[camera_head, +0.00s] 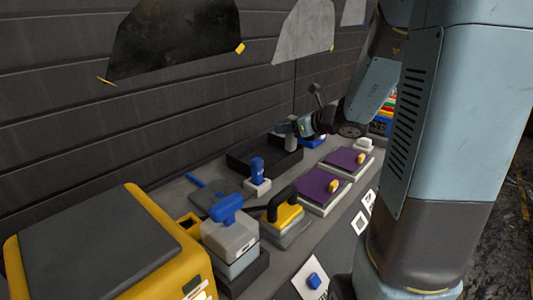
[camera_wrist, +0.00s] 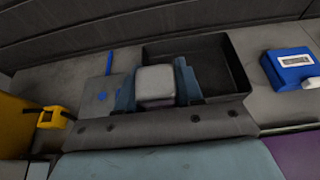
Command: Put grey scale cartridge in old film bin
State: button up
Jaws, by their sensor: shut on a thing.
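A grey block, seemingly the grey scale cartridge (camera_wrist: 155,86), is held between the two blue-grey fingers of my gripper (camera_wrist: 156,92). In the wrist view it overlaps the left part of a low black open tray (camera_wrist: 228,78), seemingly the old film bin. In the head view my gripper (camera_head: 287,130) is over or beside the far right end of this tray (camera_head: 243,164), and the block shows only as a small grey shape. I cannot tell the exact height of the block above the tray. The tray's visible floor looks empty.
A blue device (camera_wrist: 291,66) lies right of the tray. Two purple-topped pads (camera_head: 318,190), a yellow-and-black handled tool (camera_head: 285,212), a blue-handled grey block (camera_head: 230,230) and a large yellow case (camera_head: 110,245) fill the bench front. A dark wall stands behind.

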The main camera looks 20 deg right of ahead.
jog(key=shift+w+a+f, duration=0.35)
jog(key=shift+w+f, duration=1.75)
jog(key=shift+w, duration=0.05)
jog(key=shift+w+a+f, duration=0.4)
jog(key=shift+w+f, duration=1.7)
jog(key=shift+w+a+f, duration=0.35)
jog(key=shift+w+f, duration=1.75)
jog(key=shift+w, duration=0.05)
jog(key=shift+f, duration=0.1)
jog(key=o, duration=1.1)
